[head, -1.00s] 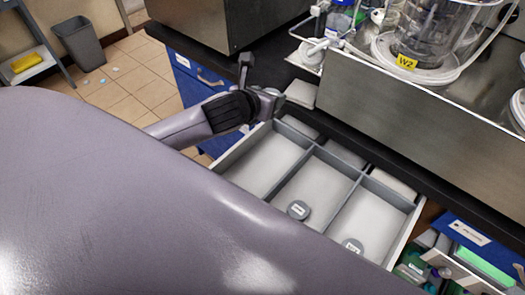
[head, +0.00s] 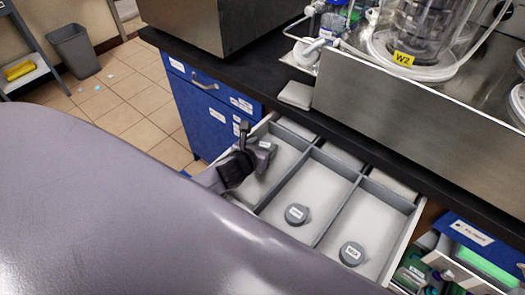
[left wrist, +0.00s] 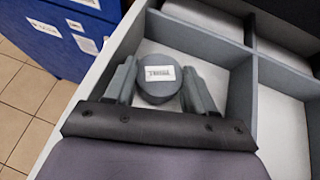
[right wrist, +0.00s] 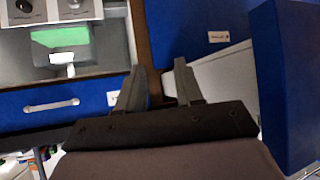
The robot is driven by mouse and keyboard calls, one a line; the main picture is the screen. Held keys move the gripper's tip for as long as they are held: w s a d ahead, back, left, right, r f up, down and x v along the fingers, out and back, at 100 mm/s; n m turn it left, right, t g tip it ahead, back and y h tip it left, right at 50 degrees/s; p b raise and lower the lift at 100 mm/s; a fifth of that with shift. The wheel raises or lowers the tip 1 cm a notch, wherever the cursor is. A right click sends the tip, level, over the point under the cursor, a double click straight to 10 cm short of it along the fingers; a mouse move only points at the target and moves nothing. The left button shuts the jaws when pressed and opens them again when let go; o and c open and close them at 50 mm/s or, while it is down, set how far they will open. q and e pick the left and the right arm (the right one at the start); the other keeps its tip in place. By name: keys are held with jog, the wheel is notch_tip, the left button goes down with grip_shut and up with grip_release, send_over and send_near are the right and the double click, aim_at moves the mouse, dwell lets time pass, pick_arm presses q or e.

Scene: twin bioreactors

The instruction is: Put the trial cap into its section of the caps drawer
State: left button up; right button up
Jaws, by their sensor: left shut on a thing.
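The open caps drawer (head: 340,173) has grey dividers making three long sections. My left gripper (head: 260,150) is in the leftmost section in the head view. In the left wrist view its fingers are shut on a grey round cap (left wrist: 158,92) with a white label, held upright with the section's floor around it. I cannot tell whether the cap touches the floor. One labelled grey cap (head: 296,214) lies in the middle section and another (head: 351,254) in the right section. My right gripper (right wrist: 160,82) is open and empty, near a blue drawer front.
A blue cabinet (head: 212,125) stands left of the drawer. The black counter (head: 262,82) runs behind it, with a steel unit (head: 415,125) and a clear vessel marked W2. Another open drawer with a green item (head: 482,262) is at the right.

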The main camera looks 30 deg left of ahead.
pick_arm(q)
jog(key=shift+f, duration=0.7)
jog(key=shift+f, duration=0.2)
jog(key=o, duration=0.7)
jog(key=shift+o, duration=0.2)
jog(key=shift+r, duration=0.1)
jog(key=shift+r, duration=0.2)
jog(key=p+v, duration=0.1)
jog(key=v, duration=1.1)
jog(key=shift+f+p, duration=0.1)
jog(key=shift+p, duration=0.3)
